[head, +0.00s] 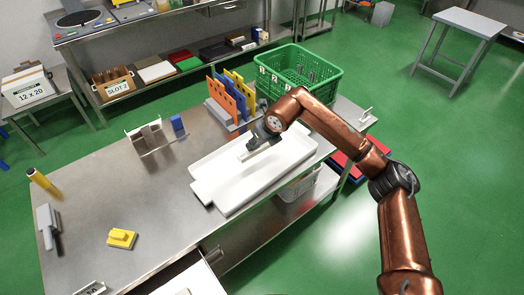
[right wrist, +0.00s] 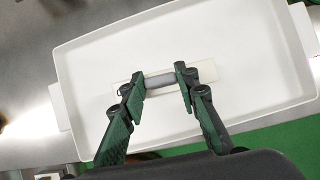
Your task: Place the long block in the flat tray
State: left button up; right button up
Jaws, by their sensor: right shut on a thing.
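The flat tray (head: 238,188) is white and shallow with low walls. It lies on the steel table and fills much of the right wrist view (right wrist: 90,65). The long block (right wrist: 207,72) is a pale, narrow piece with a grey round bar (right wrist: 160,81) on top. My right gripper (right wrist: 159,84) is shut on this bar, one finger at each end. In the head view the right gripper (head: 260,139) is over the tray, with the pale block (head: 254,152) under it. The block is inside the tray's outline; I cannot tell whether it touches the floor. My left gripper is not in view.
A green crate (head: 300,72) and a rack of coloured upright plates (head: 228,98) stand behind the tray. A blue block (head: 178,125), a white holder (head: 150,138) and a yellow block (head: 121,238) are to its left.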

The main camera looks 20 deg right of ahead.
aim_at(267, 144)
jog(key=w+d+f, duration=0.1)
jog(key=f, duration=0.1)
jog(key=w+d+f+b, duration=0.1)
jog(key=w+d+f, duration=0.1)
jog(key=f, duration=0.1)
jog(key=shift+w+d+f, duration=0.15)
jog(key=shift+w+f, duration=0.15)
jog(key=shift+w, duration=0.05)
jog(key=f, duration=0.2)
jog(key=f+b, duration=0.1)
jog(key=shift+w+d+f, duration=0.15)
jog(key=shift+w+f, duration=0.05)
jog(key=shift+f, duration=0.2)
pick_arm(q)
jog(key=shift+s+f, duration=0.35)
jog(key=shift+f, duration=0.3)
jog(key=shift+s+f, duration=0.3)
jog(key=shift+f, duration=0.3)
pick_arm(e)
jog(key=shift+r, duration=0.1)
jog(key=o, duration=1.2)
